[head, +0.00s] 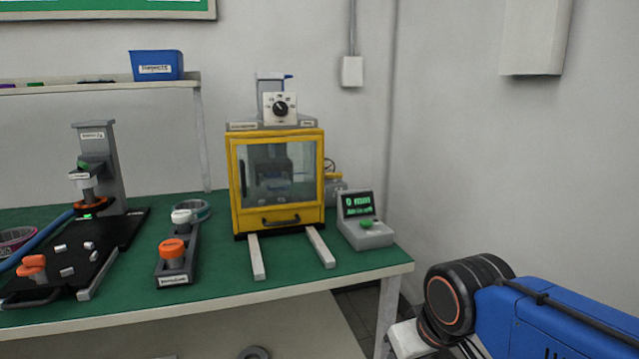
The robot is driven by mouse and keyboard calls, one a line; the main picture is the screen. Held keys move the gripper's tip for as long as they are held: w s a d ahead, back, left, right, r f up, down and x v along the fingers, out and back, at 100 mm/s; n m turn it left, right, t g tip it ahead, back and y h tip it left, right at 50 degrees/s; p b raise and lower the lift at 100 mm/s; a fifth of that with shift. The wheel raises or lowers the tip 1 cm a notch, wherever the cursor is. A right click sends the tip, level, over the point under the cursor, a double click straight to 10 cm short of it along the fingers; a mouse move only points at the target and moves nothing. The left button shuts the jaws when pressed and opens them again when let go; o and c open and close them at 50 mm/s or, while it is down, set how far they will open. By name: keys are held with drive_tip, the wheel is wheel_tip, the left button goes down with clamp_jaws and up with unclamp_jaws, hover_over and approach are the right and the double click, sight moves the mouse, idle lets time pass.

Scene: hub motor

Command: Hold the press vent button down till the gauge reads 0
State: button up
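A press with a yellow-framed guard (234,185) stands on the green bench, its clear window down in front. A white box with a black round dial or knob (280,107) sits on its top; I cannot tell if this is the gauge. A grey console (365,238) stands right of the press, with a green button (367,224) and a dark display (358,204) with green text too small to read surely. I see no label marking the vent button.
Two pale rails (257,257) stick out before the press. A grey tray (176,262) with an orange-topped part stands left of them. A grey column fixture (103,165) stands further left on a black base. The bench's right front corner (400,266) is bare.

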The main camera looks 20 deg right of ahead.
idle(0.3)
clamp_jaws()
idle(1.6)
